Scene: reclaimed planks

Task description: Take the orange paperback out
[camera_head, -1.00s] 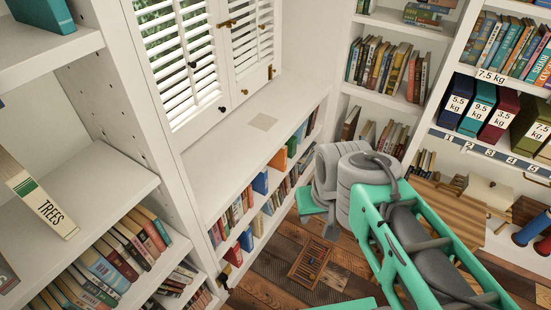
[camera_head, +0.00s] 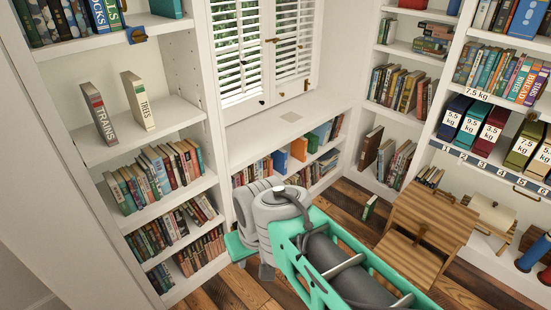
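The orange paperback (camera_head: 299,149) stands upright among other books on the upper shelf of the low white bookcase (camera_head: 283,120) under the window. A blue book (camera_head: 280,161) stands to its left and a blue-teal book (camera_head: 321,132) to its right. My teal and grey arm crosses the lower middle of the view, in front of the lower part of that bookcase. My gripper's fingertips do not show, so I cannot see whether they are open or shut.
A tall white bookcase (camera_head: 177,122) with the TREES book (camera_head: 139,101) and TRAINS book (camera_head: 99,113) stands left. A wooden stand (camera_head: 432,206) is on the right. A small green book (camera_head: 369,208) is on the plank floor (camera_head: 228,290). The window ledge is mostly bare.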

